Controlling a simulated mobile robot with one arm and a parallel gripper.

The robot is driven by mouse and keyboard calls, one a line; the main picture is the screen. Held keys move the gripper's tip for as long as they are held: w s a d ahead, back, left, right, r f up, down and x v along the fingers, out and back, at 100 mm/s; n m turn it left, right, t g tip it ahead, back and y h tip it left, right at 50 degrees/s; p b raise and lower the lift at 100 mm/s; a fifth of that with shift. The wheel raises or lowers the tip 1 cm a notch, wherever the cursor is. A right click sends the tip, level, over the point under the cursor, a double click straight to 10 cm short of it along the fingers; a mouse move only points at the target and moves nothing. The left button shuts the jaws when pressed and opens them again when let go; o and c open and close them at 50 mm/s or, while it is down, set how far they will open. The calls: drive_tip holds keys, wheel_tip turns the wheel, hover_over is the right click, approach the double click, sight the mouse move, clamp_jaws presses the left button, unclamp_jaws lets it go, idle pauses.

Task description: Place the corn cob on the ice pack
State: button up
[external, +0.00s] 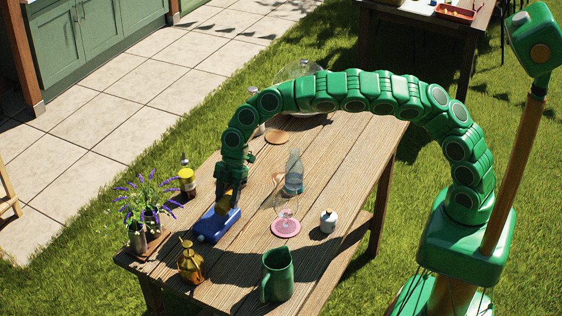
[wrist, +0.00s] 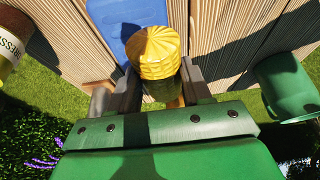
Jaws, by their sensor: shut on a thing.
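The yellow corn cob (wrist: 158,52) is between the fingers of my gripper (wrist: 150,88) in the wrist view, and the gripper is shut on it. The blue ice pack (wrist: 125,22) lies flat on the table beside and beyond the cob. In the external view the ice pack (external: 214,226) lies near the table's left edge, with my gripper (external: 229,196) right above it. The cob (external: 226,202) shows there only in part, below the fingers. I cannot tell whether the cob touches the ice pack.
On the wooden table (external: 240,262), a yellow-labelled bottle (external: 187,182) and a flower vase (external: 150,222) stand left. An amber bottle (external: 190,263) and green jug (external: 277,275) stand in front. A clear bottle (external: 294,173), pink coaster (external: 285,228) and white jar (external: 328,221) are right.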

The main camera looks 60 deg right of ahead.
sight(228, 205)
drive_tip(key=shift+f, duration=1.85)
drive_tip(key=o, duration=1.1)
drive_tip(key=shift+f, duration=0.1)
drive_tip(key=v, duration=1.2)
